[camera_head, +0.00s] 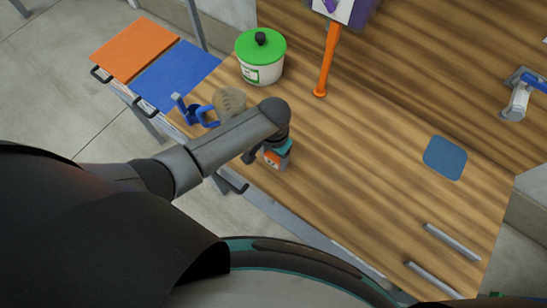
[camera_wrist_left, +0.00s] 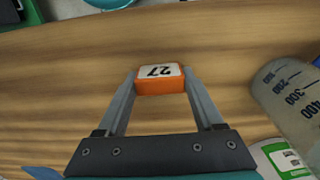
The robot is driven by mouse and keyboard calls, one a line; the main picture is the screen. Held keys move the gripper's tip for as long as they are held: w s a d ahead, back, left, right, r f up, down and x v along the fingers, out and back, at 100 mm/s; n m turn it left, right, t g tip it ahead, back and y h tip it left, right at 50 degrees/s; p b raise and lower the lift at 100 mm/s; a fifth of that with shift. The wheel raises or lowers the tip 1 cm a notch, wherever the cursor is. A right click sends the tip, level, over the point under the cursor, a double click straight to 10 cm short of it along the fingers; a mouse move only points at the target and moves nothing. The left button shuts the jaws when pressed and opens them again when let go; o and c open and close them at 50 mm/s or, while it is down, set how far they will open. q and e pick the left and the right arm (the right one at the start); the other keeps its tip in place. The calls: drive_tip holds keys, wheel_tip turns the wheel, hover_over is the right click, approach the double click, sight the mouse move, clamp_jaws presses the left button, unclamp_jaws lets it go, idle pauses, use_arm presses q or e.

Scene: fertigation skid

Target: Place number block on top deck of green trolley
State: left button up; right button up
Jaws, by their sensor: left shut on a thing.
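The number block (camera_wrist_left: 160,80) is orange with a white face reading 27. In the left wrist view it sits between the two fingertips of my left gripper (camera_wrist_left: 161,84), which is shut on it. Wooden bench top shows behind the block; I cannot tell whether it touches the wood. In the head view my left gripper (camera_head: 276,157) is over the front edge area of the bench, and a bit of the block's orange shows there, mostly hidden.
On the wooden bench (camera_head: 350,180) stand a green-lidded tub (camera_head: 261,58), a measuring beaker (camera_head: 229,100) and a blue clamp-like object (camera_head: 192,111). An orange-handled tool (camera_head: 327,62) stands behind. Orange (camera_head: 135,48) and blue panels (camera_head: 176,75) lie left. The bench's middle right is largely clear.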

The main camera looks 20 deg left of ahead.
use_arm(q)
drive_tip(key=c, duration=0.8)
